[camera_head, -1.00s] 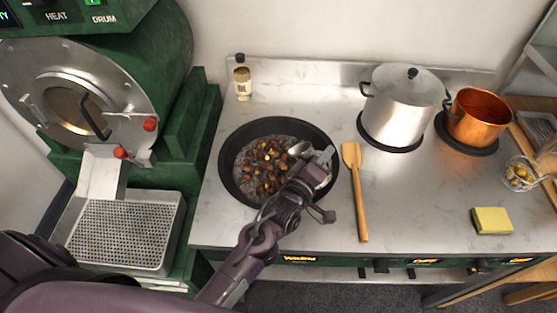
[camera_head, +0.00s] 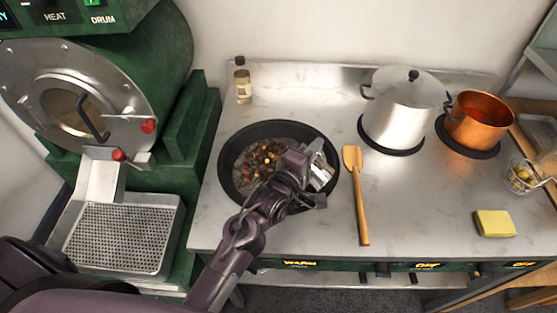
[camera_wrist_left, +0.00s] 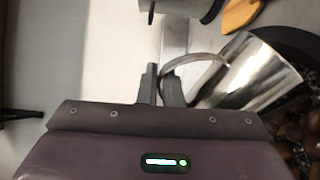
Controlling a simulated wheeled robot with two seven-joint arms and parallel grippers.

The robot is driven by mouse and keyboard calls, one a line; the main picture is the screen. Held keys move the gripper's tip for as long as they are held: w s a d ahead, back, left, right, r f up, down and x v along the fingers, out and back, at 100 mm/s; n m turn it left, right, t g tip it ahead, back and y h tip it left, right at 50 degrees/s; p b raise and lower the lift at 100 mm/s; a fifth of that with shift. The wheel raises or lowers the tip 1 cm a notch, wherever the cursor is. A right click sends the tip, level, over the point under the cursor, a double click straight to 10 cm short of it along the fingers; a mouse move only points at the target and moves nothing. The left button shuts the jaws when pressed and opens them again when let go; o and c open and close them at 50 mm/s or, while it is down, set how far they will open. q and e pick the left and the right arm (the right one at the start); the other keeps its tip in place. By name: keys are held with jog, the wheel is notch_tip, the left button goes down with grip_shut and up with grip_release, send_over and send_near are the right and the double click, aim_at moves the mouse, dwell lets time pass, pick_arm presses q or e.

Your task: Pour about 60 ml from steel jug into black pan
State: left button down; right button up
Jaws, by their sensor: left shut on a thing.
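The black pan (camera_head: 230,177) sits on the stovetop with brown chestnuts (camera_head: 262,160) in it. My left gripper (camera_head: 316,164) is over the right part of the pan. In the left wrist view the gripper (camera_wrist_left: 162,84) is shut on the curved handle of the steel jug (camera_wrist_left: 250,72). The jug is tilted there, its body beside the pan's dark rim and the chestnuts. In the head view the gripper and wrist hide most of the jug. Its contents and any stream cannot be made out. My right gripper is not in view.
A wooden spatula (camera_head: 361,205) lies just right of the pan. A steel pot (camera_head: 392,115) and a copper pot (camera_head: 477,120) stand at the back right. A small bottle (camera_head: 242,82) stands behind the pan. A yellow sponge (camera_head: 494,223) lies at the right front.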

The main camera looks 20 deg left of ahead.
pick_arm(q)
jog(key=shift+w+a+f+n+b, duration=0.15)
jog(key=shift+w+a+n+b, duration=0.1)
jog(key=shift+a+n+b, duration=0.65)
dwell(0.7)
jog(key=shift+w+a+r+n+p, duration=0.15)
jog(key=shift+a+n+p, duration=0.1)
jog(key=shift+a+p, duration=0.15)
jog(key=shift+w+a+r+n+p, duration=0.1)
jog(key=shift+a+n+p, duration=0.15)
jog(key=shift+p, duration=0.1)
dwell(1.1)
